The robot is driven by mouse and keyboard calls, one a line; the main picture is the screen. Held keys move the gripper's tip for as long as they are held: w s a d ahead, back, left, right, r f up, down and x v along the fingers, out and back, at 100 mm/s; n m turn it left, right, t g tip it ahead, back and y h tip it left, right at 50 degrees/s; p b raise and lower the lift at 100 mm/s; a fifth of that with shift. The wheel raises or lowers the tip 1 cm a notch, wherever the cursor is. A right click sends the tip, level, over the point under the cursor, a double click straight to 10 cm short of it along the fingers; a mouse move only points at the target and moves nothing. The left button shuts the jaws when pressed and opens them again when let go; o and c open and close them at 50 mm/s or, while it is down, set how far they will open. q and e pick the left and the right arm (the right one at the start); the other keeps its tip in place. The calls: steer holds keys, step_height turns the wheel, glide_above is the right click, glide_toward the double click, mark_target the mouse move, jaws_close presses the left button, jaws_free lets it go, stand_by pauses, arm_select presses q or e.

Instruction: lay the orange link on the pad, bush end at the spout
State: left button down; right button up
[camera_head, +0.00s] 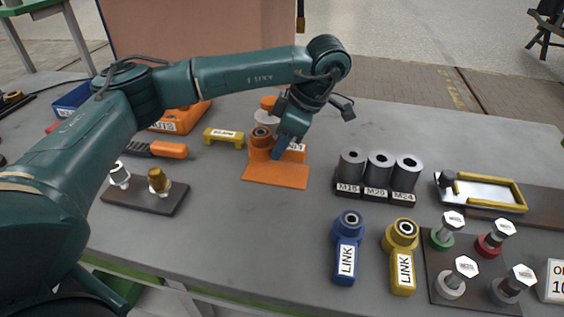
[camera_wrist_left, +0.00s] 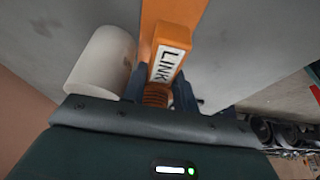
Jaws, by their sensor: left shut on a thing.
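The orange link is at the back edge of the orange pad (camera_head: 275,176) in the head view, partly hidden by my gripper. In the wrist view the link's labelled body (camera_wrist_left: 170,48) points away from the gripper, over an orange surface. My left gripper (camera_head: 283,148) is shut on the orange link, near a ribbed orange part (camera_wrist_left: 156,95) between the fingers. An orange part with a dark ring (camera_head: 261,134) shows just left of the gripper. I cannot tell whether the link touches the pad. A pale cylinder (camera_wrist_left: 103,58) is beside the link; no spout is clearly identifiable.
A blue link (camera_head: 347,250) and a yellow link (camera_head: 401,258) lie at the front. Grey cylinders (camera_head: 379,168) stand in a labelled rack to the right. A small yellow block (camera_head: 223,138) and an orange-handled tool (camera_head: 165,150) lie left. The table's middle front is clear.

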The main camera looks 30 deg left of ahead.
mark_target(282, 159)
arm_select(q)
steer(key=shift+f, duration=0.45)
step_height(282, 159, down, 4)
steer(key=shift+r, duration=0.2)
steer(key=shift+f, duration=0.2)
steer(key=c, duration=1.1)
jaws_free()
steer(key=shift+r, duration=0.1)
